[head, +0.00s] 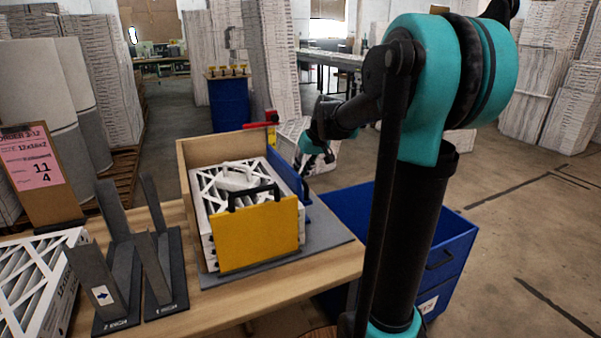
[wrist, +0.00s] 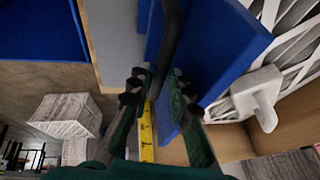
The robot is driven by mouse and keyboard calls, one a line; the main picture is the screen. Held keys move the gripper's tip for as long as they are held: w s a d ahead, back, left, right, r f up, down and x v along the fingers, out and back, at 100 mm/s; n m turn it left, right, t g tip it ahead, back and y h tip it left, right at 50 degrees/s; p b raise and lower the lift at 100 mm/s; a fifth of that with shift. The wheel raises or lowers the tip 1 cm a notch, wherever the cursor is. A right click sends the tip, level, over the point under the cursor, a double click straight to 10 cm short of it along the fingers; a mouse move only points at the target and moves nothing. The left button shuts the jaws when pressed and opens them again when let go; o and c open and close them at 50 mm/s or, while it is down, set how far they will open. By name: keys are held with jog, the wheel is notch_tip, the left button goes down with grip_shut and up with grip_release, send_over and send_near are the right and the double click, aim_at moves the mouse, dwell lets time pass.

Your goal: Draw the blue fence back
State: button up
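The blue fence (head: 291,178) stands upright along the right side of the wooden box, beside the stacked white filters (head: 238,180). In the wrist view it is a blue panel (wrist: 225,45) with a black bar handle (wrist: 170,40). My gripper (head: 318,163) is at the fence's outer right side. In the wrist view its two fingers (wrist: 155,88) are apart, one on each side of the handle's end, with a small gap visible. Firm contact with the handle is not visible.
A yellow fence (head: 258,235) with a black handle closes the box's front. A red clamp and yellow scale (head: 270,135) are at the back right. A blue bin (head: 345,205) stands right of the table. Grey racks (head: 140,260) and another filter (head: 38,280) are at left.

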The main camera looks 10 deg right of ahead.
grip_shut()
jog(key=shift+d, duration=0.1)
jog(key=w+d, duration=0.2)
jog(key=d, duration=0.5)
jog(key=shift+d, duration=0.2)
jog(key=shift+w, duration=0.1)
jog(key=shift+o, duration=1.1)
grip_release()
jog(key=shift+d, duration=0.15)
jog(key=v, duration=1.2)
